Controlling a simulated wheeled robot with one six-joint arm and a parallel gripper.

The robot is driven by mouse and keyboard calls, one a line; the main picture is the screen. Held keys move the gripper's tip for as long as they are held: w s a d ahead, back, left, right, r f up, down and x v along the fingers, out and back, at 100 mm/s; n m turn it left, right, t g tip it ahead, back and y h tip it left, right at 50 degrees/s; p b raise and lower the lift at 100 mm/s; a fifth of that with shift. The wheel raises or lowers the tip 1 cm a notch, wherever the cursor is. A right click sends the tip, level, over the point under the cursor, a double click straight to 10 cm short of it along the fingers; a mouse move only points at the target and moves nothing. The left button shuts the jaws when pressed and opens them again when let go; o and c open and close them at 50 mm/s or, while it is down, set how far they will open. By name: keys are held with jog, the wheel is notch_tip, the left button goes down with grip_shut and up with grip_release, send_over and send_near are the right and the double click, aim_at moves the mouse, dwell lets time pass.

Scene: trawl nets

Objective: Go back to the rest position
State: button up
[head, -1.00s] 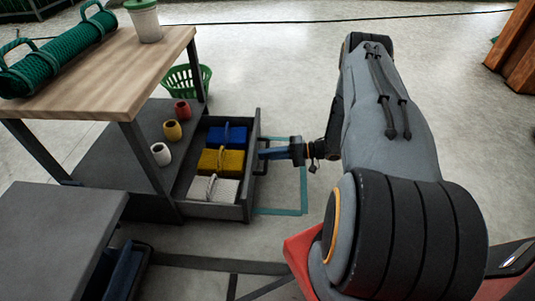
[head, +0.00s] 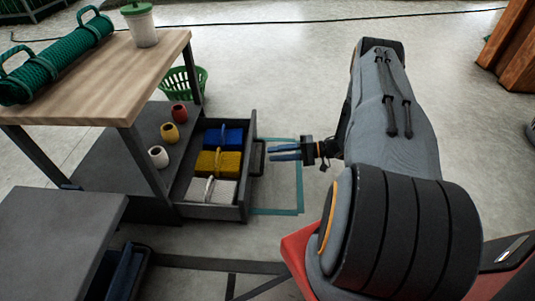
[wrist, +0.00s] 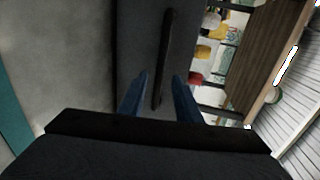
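My gripper (head: 286,152) is in the head view, to the right of the open drawer (head: 248,185) and apart from its handle (head: 259,158). Its two blue fingers point left toward the drawer front. They stand apart with nothing between them. In the wrist view the fingers (wrist: 160,95) also show a clear gap, with the dark drawer front and its handle (wrist: 163,60) beyond them. The drawer is pulled out and holds a blue bundle (head: 222,138), a yellow bundle (head: 218,162) and a white bundle (head: 211,190).
Red (head: 179,113), yellow (head: 169,132) and white (head: 158,156) spools stand on the grey shelf beside the drawer. A wooden bench top (head: 100,80) is above. A green basket (head: 185,82) stands behind. The floor right of the drawer is clear, with teal tape (head: 300,185).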

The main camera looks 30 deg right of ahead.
jog(key=shift+v, duration=1.15)
